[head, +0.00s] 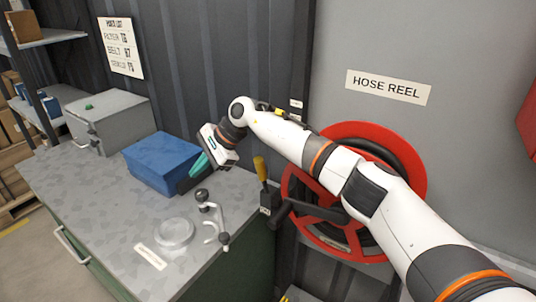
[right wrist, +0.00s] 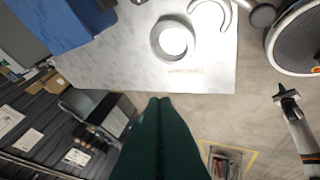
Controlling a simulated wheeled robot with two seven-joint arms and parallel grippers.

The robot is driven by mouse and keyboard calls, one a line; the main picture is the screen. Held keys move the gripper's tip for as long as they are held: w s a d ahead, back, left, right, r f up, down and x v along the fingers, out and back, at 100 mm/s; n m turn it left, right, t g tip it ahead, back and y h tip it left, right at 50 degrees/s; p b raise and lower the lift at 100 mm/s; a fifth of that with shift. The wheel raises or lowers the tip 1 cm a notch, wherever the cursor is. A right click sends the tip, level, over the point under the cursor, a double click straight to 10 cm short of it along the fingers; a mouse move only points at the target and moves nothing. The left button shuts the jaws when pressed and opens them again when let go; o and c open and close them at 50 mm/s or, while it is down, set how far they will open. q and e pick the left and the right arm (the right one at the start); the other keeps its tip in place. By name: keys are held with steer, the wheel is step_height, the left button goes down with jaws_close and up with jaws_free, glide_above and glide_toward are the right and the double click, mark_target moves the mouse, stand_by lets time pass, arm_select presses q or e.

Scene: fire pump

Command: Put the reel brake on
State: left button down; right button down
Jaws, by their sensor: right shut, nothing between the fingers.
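The hose reel (head: 420,165) is a red wheel on the grey wall under the HOSE REEL sign (head: 388,87). A lever with a yellow handle (head: 260,168) stands upright at the reel's left, by a dark bracket and arm (head: 300,210); I take it for the reel brake. My right arm crosses in front of the reel and hides part of it. My right gripper (head: 191,180) is beside the blue box, left of the lever and apart from it. Its teal fingers (right wrist: 160,102) are shut and empty. What looks like my left gripper (right wrist: 287,95) is small in the right wrist view.
The bench (head: 120,215) holds a blue box (head: 158,160), a grey case (head: 108,115), a clear round dish (head: 175,233), and a pale hook with dark knobs (head: 217,232). A shelf stands at the left. The bench's front left is clear.

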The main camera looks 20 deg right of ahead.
steer(key=d+r+h, duration=0.4)
steer(key=d+r, duration=0.2)
steer(key=d, duration=0.4)
steer(key=d+r+g+h, duration=0.1)
steer(key=d+r+h, duration=0.3)
steer(key=d, duration=0.7)
step_height(320, 180, up, 2)
steer(key=shift+d+r+n, duration=0.1)
steer(key=shift+d+n, duration=0.15)
steer(key=shift+n, duration=0.15)
steer(key=shift+f, duration=0.2)
steer(key=p, duration=0.5)
glide_above(263, 179)
steer(key=w+d, duration=0.2)
step_height(263, 179, down, 11)
steer(key=shift+s, duration=0.2)
